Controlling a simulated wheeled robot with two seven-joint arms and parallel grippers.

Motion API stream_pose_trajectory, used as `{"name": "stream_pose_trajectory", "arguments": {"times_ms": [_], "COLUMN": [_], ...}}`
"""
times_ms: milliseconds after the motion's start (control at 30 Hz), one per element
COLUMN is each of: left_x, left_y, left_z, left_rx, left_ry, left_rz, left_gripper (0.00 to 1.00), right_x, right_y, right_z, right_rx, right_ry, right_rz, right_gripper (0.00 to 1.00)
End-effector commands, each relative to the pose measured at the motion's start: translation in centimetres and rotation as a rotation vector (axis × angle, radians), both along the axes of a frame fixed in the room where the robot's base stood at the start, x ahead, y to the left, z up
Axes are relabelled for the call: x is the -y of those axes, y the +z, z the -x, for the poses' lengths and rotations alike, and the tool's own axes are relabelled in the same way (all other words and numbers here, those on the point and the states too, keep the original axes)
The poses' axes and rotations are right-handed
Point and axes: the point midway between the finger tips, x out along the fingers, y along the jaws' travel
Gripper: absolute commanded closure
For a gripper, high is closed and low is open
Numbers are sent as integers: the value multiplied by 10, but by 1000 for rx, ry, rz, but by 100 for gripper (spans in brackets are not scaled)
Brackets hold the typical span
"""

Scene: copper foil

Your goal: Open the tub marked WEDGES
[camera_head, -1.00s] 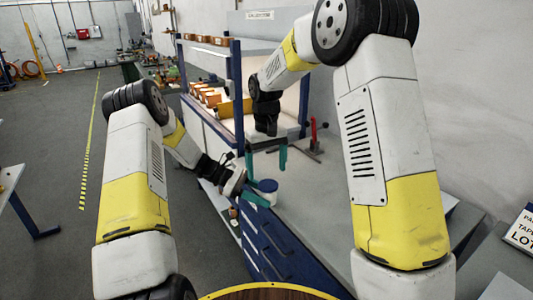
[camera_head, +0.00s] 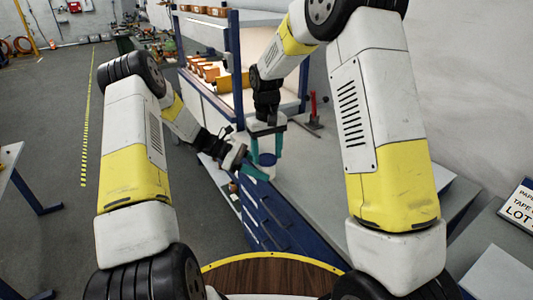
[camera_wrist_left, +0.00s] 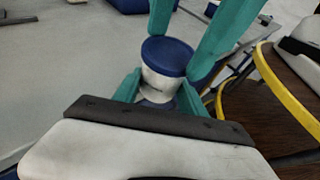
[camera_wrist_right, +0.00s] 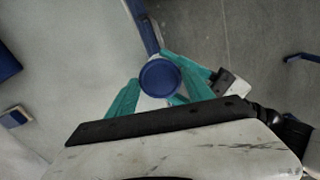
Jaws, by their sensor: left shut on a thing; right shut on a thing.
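The tub is a small pale cylinder with a blue lid. In the left wrist view its body (camera_wrist_left: 158,86) stands upright with the lid (camera_wrist_left: 167,56) on top; a small dark mark on its side is too small to read. My left gripper (camera_wrist_left: 160,92) is shut on the tub's body, one teal finger on each side. My right gripper (camera_wrist_right: 160,88) comes from above and is shut on the lid (camera_wrist_right: 160,77), its fingers on opposite sides of the rim. In the head view the tub (camera_head: 267,159) is partly hidden by both grippers.
The tub is near the left edge of a grey bench top (camera_head: 318,185) above blue drawers (camera_head: 268,222). Orange bins (camera_head: 209,72) stand on the shelving behind.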

Motion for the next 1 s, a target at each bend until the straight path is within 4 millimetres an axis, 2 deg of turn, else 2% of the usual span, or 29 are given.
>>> {"name": "stream_pose_trajectory", "arguments": {"times_ms": [33, 100, 567, 1000], "left_x": [2, 2, 3, 2], "left_y": [0, 0, 1, 0], "left_z": [-1, -1, -1, -1], "left_rx": [0, 1, 1, 1], "left_ry": [1, 2, 1, 2], "left_rz": [1, 1, 2, 0], "left_gripper": [100, 100, 100, 100], "right_x": [-4, -3, -3, -3], "right_y": [0, 0, 1, 15], "right_z": [2, 2, 1, 1], "right_rx": [-2, -2, -1, 0], "right_ry": [4, 3, 3, 3], "right_rz": [-4, -4, -3, -4], "right_gripper": [80, 89, 89, 89]}}
